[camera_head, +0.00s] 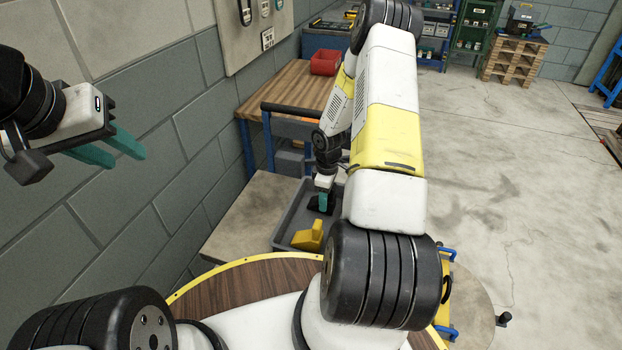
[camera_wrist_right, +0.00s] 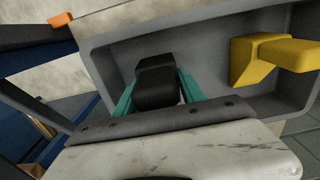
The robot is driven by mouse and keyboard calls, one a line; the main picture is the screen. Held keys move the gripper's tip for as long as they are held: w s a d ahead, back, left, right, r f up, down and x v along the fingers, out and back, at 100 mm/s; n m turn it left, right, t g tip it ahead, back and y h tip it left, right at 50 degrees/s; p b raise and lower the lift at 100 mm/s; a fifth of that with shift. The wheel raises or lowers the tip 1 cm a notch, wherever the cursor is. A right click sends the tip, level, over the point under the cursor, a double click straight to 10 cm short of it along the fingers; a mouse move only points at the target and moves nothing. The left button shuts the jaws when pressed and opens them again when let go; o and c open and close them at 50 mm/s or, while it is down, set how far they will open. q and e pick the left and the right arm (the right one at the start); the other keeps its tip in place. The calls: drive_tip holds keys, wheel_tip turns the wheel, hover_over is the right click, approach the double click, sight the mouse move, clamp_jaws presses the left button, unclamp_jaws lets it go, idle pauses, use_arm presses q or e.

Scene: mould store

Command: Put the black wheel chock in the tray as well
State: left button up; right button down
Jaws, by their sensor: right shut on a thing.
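The black wheel chock (camera_wrist_right: 157,82) is between the teal fingers of my right gripper (camera_wrist_right: 157,95), which is shut on it. In the right wrist view the chock shows against the inside of the grey tray (camera_wrist_right: 210,55); I cannot tell if it touches the floor. In the head view my right gripper (camera_head: 322,200) is at the far part of the tray (camera_head: 284,222), with the dark chock (camera_head: 314,205) at its fingertips. A yellow chock (camera_head: 308,237) lies in the tray's near part. My left gripper (camera_head: 122,148) is open and empty, raised by the wall at left.
A wooden workbench (camera_head: 290,88) with a red bin (camera_head: 325,62) stands beyond the tray, along the wall. A pale tabletop (camera_head: 240,215) lies left of the tray. Open concrete floor is at right, with pallets (camera_head: 514,60) far back.

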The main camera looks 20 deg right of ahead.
drive_tip(key=shift+f, duration=0.45)
drive_tip(key=shift+f, duration=0.15)
drive_tip(key=c, duration=0.7)
unclamp_jaws()
wheel_tip(320, 180, up, 25)
drive_tip(key=s+a+m+t, duration=0.1)
drive_tip(key=s+a+m, duration=0.1)
drive_tip(key=a, duration=0.1)
drive_tip(key=s+a+r+m+t, duration=0.1)
drive_tip(key=s+a+r+m, duration=0.1)
drive_tip(key=s+r, duration=0.4)
drive_tip(key=s+a+r+m+t+y, duration=0.1)
drive_tip(key=s+a+r+m+t, duration=0.1)
drive_tip(key=s+a+r, duration=0.3)
drive_tip(key=s+a+r+m+t+y, duration=0.1)
drive_tip(key=s+a+r+m, duration=0.3)
drive_tip(key=s+r, duration=0.5)
drive_tip(key=shift+r+t, duration=0.5)
drive_tip(key=shift+t, duration=0.1)
